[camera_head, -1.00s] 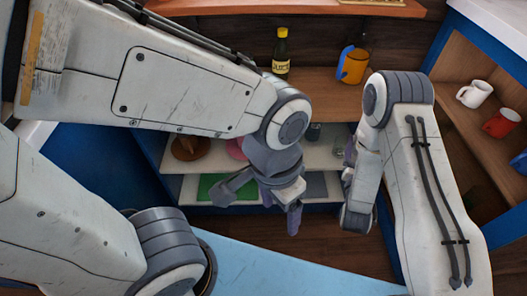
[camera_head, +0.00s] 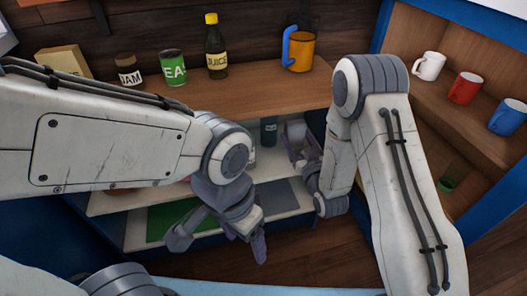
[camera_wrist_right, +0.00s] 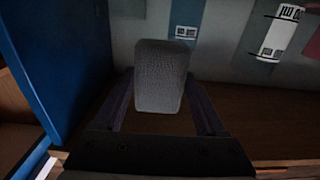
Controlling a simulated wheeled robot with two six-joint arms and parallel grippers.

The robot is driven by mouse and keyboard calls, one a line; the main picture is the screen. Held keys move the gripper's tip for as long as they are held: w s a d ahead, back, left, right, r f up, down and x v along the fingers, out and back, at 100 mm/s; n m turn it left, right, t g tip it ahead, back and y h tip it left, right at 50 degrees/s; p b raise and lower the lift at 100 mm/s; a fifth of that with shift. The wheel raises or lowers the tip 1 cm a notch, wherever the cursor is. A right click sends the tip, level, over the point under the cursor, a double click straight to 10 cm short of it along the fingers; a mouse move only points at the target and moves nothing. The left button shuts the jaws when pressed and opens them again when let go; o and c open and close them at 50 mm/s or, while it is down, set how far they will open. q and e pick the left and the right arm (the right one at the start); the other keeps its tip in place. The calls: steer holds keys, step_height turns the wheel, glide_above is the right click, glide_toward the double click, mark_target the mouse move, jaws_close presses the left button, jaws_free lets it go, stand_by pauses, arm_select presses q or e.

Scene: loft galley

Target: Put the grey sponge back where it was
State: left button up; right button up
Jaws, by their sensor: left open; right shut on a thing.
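The grey sponge (camera_wrist_right: 160,76) fills the middle of the right wrist view, between the fingers of my right gripper (camera_wrist_right: 162,105), which is shut on it. In the head view my right gripper (camera_head: 303,150) reaches into the lower shelf opening under the wooden counter, partly hidden by its own arm. My left gripper (camera_head: 220,243) is open and empty, in front of the lower shelf with the green mat (camera_head: 172,222) and the grey mat (camera_head: 274,193).
A blue upright panel (camera_wrist_right: 65,65) stands close to the left of the sponge in the right wrist view. A labelled white container (camera_wrist_right: 281,32) is at the upper right. On the counter stand a juice bottle (camera_head: 216,52) and an orange mug (camera_head: 299,50). Several mugs sit on the right-hand shelf.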

steer(key=w+a+f, duration=0.1)
steer(key=a, duration=0.1)
steer(key=w+a+f+b, duration=0.1)
steer(key=w+a+f, duration=0.1)
steer(key=w+a+f+b, duration=0.1)
steer(key=a+f, duration=0.1)
steer(key=shift+w+a+f, duration=0.1)
steer(key=shift+w+a, duration=0.2)
steer(key=shift+w, duration=0.1)
steer(key=shift+f+b, duration=1.1)
steer(key=shift+f, duration=0.75)
steer(key=shift+f, duration=0.2)
steer(key=o, duration=1.1)
steer(key=shift+o, duration=0.2)
